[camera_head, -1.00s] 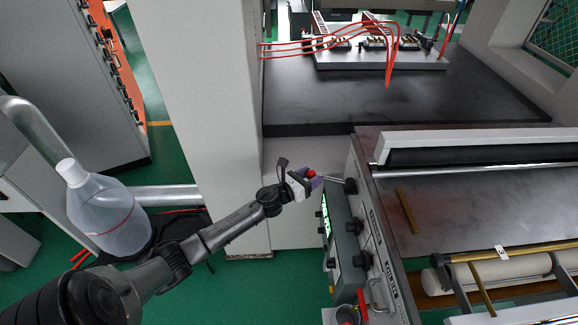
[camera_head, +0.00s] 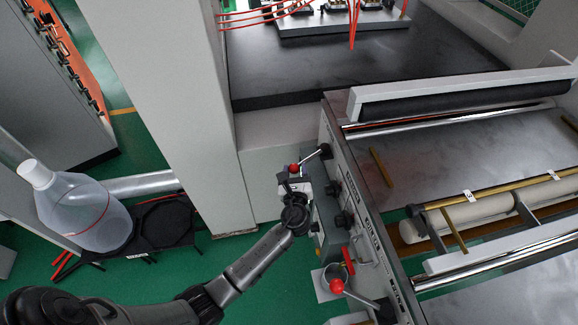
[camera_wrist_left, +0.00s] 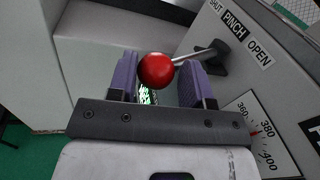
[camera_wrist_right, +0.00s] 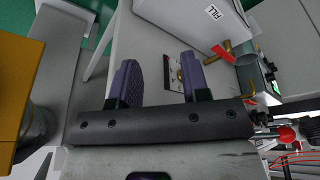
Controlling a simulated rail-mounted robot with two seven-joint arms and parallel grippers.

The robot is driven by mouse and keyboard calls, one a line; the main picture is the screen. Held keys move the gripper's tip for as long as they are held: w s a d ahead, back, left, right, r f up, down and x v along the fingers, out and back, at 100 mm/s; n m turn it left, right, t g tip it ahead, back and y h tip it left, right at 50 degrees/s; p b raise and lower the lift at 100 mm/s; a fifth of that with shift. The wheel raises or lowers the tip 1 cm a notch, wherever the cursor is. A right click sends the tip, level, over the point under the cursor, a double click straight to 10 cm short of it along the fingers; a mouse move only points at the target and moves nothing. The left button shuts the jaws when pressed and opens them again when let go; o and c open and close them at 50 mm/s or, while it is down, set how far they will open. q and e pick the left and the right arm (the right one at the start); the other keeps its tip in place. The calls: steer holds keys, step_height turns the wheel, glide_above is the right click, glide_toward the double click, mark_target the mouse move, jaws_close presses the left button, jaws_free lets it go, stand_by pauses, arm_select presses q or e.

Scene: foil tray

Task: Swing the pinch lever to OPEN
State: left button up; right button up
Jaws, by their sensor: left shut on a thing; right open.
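The pinch lever is a metal rod with a red ball knob (camera_head: 294,168) on a black hub (camera_head: 326,150) at the machine's side. My left gripper (camera_wrist_left: 159,68) is shut on the red knob (camera_wrist_left: 155,71), with its purple pads on either side. The rod runs from the knob to the black hub (camera_wrist_left: 211,61). Beside the hub are the labels PINCH (camera_wrist_left: 235,24) and OPEN (camera_wrist_left: 259,53). Which label the lever stands at I cannot tell. My right gripper (camera_wrist_right: 159,74) is open and empty in the right wrist view; it does not show in the head view.
A second red-knobbed lever (camera_head: 337,286) sits lower on the same machine side. A dial (camera_wrist_left: 266,132) lies below the labels. A brass tap (camera_wrist_right: 220,53) with a red handle is beyond my right gripper. A plastic bottle (camera_head: 80,215) stands at the left.

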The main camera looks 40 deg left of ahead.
arm_select(q)
steer(key=shift+d+h, duration=0.3)
steer(key=shift+d, duration=0.55)
jaws_close()
steer(key=shift+d+f, duration=0.15)
steer(key=shift+d, duration=0.4)
arm_select(e)
steer(key=shift+s+d+r, duration=0.15)
steer(key=shift+s+r, duration=0.1)
steer(key=shift+r, duration=0.05)
arm_select(q)
steer(key=o, duration=0.7)
jaws_free()
steer(key=shift+w, duration=0.15)
steer(key=o, duration=0.3)
steer(key=shift+w+r, duration=0.25)
steer(key=shift+w, duration=0.2)
steer(key=o, duration=0.4)
steer(key=shift+s, duration=0.1)
arm_select(e)
steer(key=shift+w+r, duration=0.15)
steer(key=shift+w, duration=0.45)
